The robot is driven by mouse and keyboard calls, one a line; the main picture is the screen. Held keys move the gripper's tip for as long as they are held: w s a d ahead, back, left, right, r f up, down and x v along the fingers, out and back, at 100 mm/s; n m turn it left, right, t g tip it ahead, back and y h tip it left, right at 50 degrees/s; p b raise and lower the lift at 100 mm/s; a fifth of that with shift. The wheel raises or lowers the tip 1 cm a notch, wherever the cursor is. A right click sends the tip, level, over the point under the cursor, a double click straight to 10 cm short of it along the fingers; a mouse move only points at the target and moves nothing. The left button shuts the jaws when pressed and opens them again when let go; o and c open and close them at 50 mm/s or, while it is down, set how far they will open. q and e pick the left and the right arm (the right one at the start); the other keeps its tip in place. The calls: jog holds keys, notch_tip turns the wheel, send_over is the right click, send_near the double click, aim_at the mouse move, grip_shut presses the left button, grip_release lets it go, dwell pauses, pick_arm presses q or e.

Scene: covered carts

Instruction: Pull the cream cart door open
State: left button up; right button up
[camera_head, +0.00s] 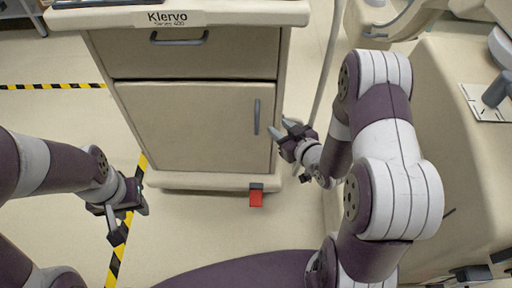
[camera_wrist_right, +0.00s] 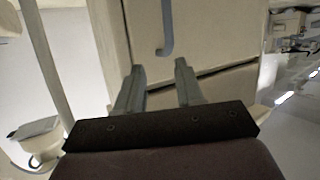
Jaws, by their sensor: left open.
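The cream cart (camera_head: 290,50) stands ahead of me with a drawer above and a cream door (camera_head: 190,125) below. The door looks closed in the head view. Its vertical grey handle (camera_head: 257,117) is near the door's right edge. The handle (camera_wrist_right: 166,28) also shows in the right wrist view, beyond the fingertips. My right gripper (camera_head: 281,127) is just right of the handle, its fingers apart and empty. In the right wrist view, the gripper (camera_wrist_right: 159,67) has clear space between its fingers. My left gripper (camera_head: 122,222) is open and empty, low at the left, away from the cart.
The drawer has a horizontal handle (camera_head: 180,38) under the Klervo label. A red pedal (camera_head: 256,198) sticks out at the cart's base. A large beige unit (camera_head: 450,150) stands close on the right. The floor before the cart is clear, with yellow-black tape (camera_head: 125,235) at the left.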

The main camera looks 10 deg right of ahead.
aim_at(258, 120)
notch_tip(258, 120, down, 6)
jog(key=s+t+y+b, duration=0.1)
jog(key=s+t+b, duration=0.1)
jog(key=t+b, duration=0.15)
jog(key=shift+y, duration=0.3)
jog(key=b+x, duration=0.1)
jog(key=x, duration=0.3)
jog(key=b+x, duration=0.1)
jog(key=x, duration=0.3)
jog(key=b+x, duration=0.2)
jog(key=x, duration=0.2)
jog(key=shift+w+a+r, duration=0.15)
jog(key=shift+a+r, duration=0.15)
jog(key=shift+r, duration=0.1)
pick_arm(q)
notch_tip(258, 120, down, 11)
jog(key=shift+r, duration=0.15)
pick_arm(e)
grip_shut()
